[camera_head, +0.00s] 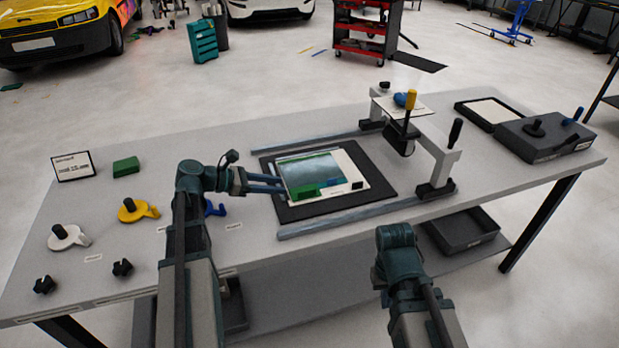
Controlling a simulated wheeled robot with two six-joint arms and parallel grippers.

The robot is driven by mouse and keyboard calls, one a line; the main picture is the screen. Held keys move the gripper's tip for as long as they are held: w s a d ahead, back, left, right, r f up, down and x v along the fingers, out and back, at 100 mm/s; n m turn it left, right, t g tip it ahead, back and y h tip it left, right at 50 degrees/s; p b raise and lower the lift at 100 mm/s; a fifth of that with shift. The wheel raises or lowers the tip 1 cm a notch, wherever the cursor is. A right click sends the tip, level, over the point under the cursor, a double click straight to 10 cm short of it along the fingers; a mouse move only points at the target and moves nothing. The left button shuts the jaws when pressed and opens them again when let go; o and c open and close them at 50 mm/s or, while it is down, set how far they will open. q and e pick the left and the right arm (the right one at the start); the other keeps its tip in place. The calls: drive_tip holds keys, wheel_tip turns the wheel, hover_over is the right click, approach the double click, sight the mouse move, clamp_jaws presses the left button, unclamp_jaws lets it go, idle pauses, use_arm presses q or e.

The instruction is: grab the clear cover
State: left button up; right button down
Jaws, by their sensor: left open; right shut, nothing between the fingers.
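A glossy sheet with a blue-green picture, which looks like the clear cover (318,168), lies over a white panel (352,174) on the black mat (379,188). I cannot make out clearly where the cover ends and the print begins. My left gripper (284,184) reaches in from the left with its fingers open, at the left edge of the sheet. I cannot tell if the fingers touch it. My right arm's wrist (396,240) is in front of the table's near edge. Its gripper fingers do not show.
Metal rails (340,218) run along both sides of the mat. A white gantry (440,155) with a yellow-topped handle stands right of it. A grey case (545,140) and a black tray (490,112) are at the right. Yellow (134,211) and white (66,237) tools lie left.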

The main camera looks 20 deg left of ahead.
use_arm(q)
drive_tip(key=b, duration=0.3)
approach(315, 190)
drive_tip(key=x, duration=0.4)
drive_tip(key=shift+w+d, duration=0.3)
drive_tip(key=shift+d, duration=0.15)
drive_tip(key=shift+f, duration=0.15)
drive_tip(key=shift+w+d+f, duration=0.15)
drive_tip(key=shift+w+d, duration=0.05)
drive_tip(key=b+x, duration=0.2)
drive_tip(key=x, duration=0.2)
drive_tip(key=shift+w+f, duration=0.1)
drive_tip(key=shift+f, duration=0.2)
drive_tip(key=shift+w+d, duration=0.1)
drive_tip(key=shift+r, duration=0.1)
clamp_jaws()
